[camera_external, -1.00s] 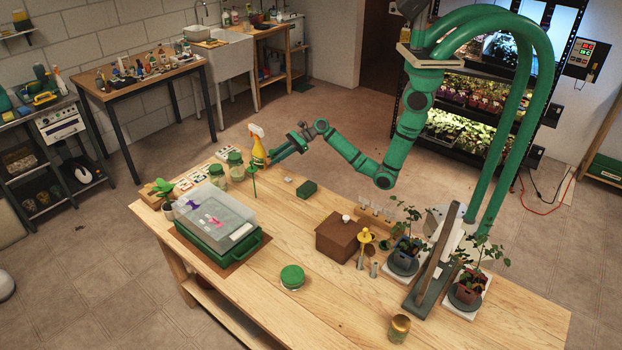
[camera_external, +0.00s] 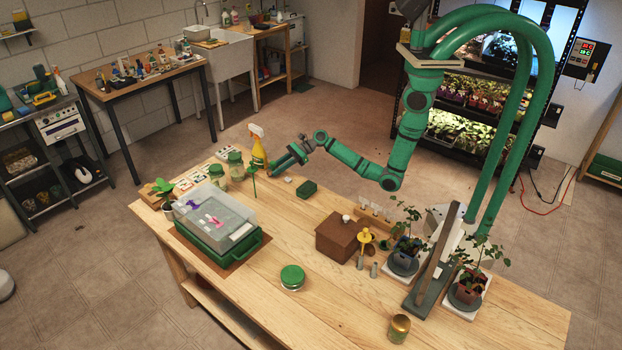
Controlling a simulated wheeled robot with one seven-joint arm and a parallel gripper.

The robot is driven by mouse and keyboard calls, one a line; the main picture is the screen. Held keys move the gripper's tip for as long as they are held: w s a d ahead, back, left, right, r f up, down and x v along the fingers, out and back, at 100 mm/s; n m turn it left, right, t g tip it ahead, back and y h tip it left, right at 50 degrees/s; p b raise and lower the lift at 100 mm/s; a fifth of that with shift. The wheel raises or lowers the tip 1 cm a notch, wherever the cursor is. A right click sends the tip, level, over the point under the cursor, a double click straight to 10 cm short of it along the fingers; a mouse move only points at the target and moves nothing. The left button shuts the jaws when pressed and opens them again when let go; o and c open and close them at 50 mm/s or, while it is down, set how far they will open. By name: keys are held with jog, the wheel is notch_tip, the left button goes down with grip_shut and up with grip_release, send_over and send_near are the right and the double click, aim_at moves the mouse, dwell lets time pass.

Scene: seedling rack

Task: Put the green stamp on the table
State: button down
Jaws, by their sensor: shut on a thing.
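My gripper (camera_external: 273,170) is at the far side of the wooden table (camera_external: 345,295), low over its top and pointing down and left. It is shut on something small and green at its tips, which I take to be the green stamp. Green on green, its outline cannot be made out, nor whether it touches the table.
A yellow spray bottle (camera_external: 258,152), a thin green upright piece (camera_external: 253,182) and green-lidded jars (camera_external: 236,168) stand close to my gripper. A small green box (camera_external: 307,188) is to its right, with a brown box (camera_external: 338,240) nearer. The front middle of the table is mostly clear.

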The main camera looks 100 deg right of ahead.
jog(key=shift+f, duration=0.6)
dwell(0.4)
jog(key=c, duration=1.4)
grip_release()
jog(key=v, duration=1)
jog(key=shift+s+r, duration=0.25)
jog(key=shift+s, duration=0.05)
